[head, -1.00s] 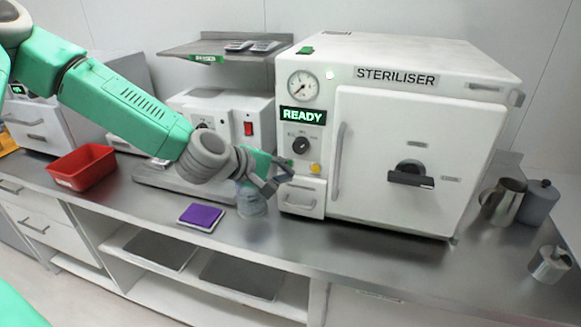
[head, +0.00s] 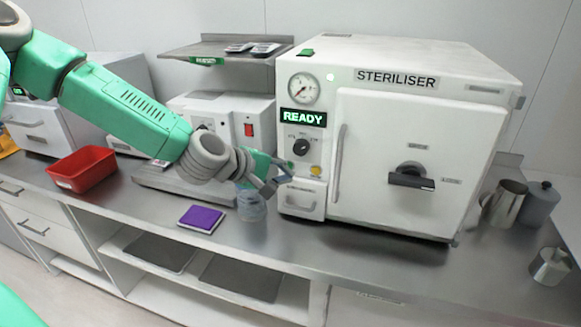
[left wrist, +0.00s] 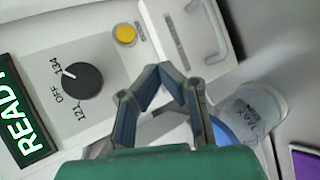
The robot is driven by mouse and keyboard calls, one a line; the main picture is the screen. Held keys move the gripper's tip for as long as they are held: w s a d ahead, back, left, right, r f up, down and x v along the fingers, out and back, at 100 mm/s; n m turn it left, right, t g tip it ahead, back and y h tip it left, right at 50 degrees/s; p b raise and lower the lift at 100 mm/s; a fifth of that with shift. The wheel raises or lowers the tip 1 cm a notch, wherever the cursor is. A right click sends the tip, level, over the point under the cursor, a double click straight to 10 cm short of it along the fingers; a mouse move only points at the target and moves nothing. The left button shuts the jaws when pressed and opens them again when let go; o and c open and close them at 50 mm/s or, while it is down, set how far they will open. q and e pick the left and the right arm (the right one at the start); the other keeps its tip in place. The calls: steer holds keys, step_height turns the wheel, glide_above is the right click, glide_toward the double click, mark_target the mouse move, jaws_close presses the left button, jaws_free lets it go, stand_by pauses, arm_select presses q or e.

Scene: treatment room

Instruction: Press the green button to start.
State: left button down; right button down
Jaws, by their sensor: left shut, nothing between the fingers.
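The white steriliser (head: 385,130) stands on the counter with a lit READY display (head: 303,118), a dial (head: 301,147) and a yellow button (head: 315,170). I cannot make out a green button on the panel in either view; my gripper covers part of the panel's lower left. My left gripper (head: 284,178) is shut and empty, its tips close to the panel's lower left. In the left wrist view the fingertips (left wrist: 172,76) meet below the yellow button (left wrist: 124,34); the dial (left wrist: 78,81) is at left. Contact cannot be told. My right gripper is not in view.
A purple pad (head: 201,218) and red bin (head: 83,169) lie left. A metal jug (head: 507,203) and grey canister (head: 540,205) stand right.

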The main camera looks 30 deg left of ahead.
arm_select(q)
steer(key=shift+a, duration=0.1)
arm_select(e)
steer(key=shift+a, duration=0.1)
arm_select(q)
steer(key=shift+a+f, duration=0.15)
steer(key=shift+a, duration=0.25)
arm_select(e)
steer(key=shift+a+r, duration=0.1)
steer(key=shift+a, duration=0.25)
arm_select(q)
steer(key=shift+w+d+r, duration=0.25)
steer(key=shift+w+d, duration=0.1)
steer(key=shift+d, duration=0.25)
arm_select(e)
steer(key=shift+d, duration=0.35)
arm_select(q)
steer(key=shift+w+a, duration=0.1)
steer(key=shift+a, duration=0.2)
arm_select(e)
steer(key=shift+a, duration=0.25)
